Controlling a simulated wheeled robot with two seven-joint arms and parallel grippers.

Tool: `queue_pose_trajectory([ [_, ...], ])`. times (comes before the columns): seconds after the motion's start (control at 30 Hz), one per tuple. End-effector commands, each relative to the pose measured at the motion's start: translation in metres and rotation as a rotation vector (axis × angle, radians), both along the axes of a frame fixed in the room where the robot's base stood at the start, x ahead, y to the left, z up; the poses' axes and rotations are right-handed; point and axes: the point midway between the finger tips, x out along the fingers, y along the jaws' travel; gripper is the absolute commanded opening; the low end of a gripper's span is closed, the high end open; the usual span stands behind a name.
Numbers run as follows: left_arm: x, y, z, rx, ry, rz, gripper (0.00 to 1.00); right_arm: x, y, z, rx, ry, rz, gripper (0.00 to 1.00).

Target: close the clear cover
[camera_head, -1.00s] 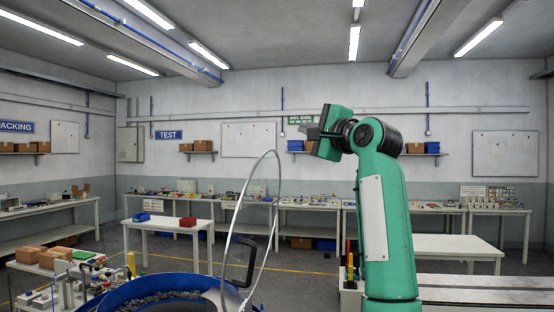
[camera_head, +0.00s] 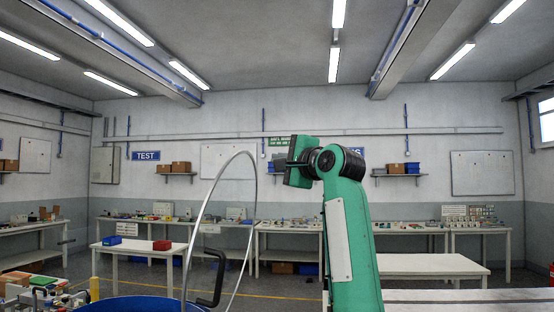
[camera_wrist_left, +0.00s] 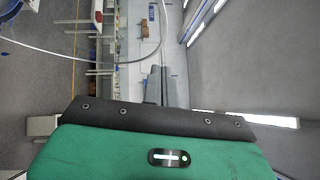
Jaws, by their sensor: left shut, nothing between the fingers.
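The clear cover (camera_head: 201,215) stands raised and steeply tilted above the blue bowl (camera_head: 140,305) in the head view. I see its thin pale rim and a black handle (camera_head: 212,278); its lower edge is cut off. Only the bowl's upper rim shows, at the bottom edge. My left gripper (camera_head: 290,166) is to the right of the cover's top, apart from it in the picture, with its fingers small and partly hidden. In the left wrist view, its closed dark fingers (camera_wrist_left: 156,86) hold nothing, and the cover's curved rim (camera_wrist_left: 110,62) passes beyond them. My right gripper is not in view.
A white table (camera_head: 139,248) with a blue and a red bin stands behind the cover. Another white table (camera_head: 430,264) is to the right, behind my arm. Cluttered benches line the back wall. The air between the cover and my left gripper looks free.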

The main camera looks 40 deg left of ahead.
Motion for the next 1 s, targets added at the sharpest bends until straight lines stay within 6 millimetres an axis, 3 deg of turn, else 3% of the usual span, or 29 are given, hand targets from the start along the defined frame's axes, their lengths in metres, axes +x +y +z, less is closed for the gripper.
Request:
queue_pose_trajectory([
  [0.03,0.003,0.012,0.006,0.000,0.004,0.006,0.00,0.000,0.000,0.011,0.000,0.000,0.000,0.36],
  [0.33,0.021,0.073,0.014,-0.001,0.004,0.005,0.00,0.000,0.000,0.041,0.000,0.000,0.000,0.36],
  [0.43,0.011,0.085,0.016,-0.001,0.000,0.004,0.00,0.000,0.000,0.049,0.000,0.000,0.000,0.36],
  [0.67,0.002,0.101,0.016,-0.001,0.001,0.002,0.00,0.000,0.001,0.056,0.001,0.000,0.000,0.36],
  [1.0,0.001,0.102,0.015,-0.001,0.001,0.001,0.00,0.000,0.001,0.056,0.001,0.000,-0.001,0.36],
])
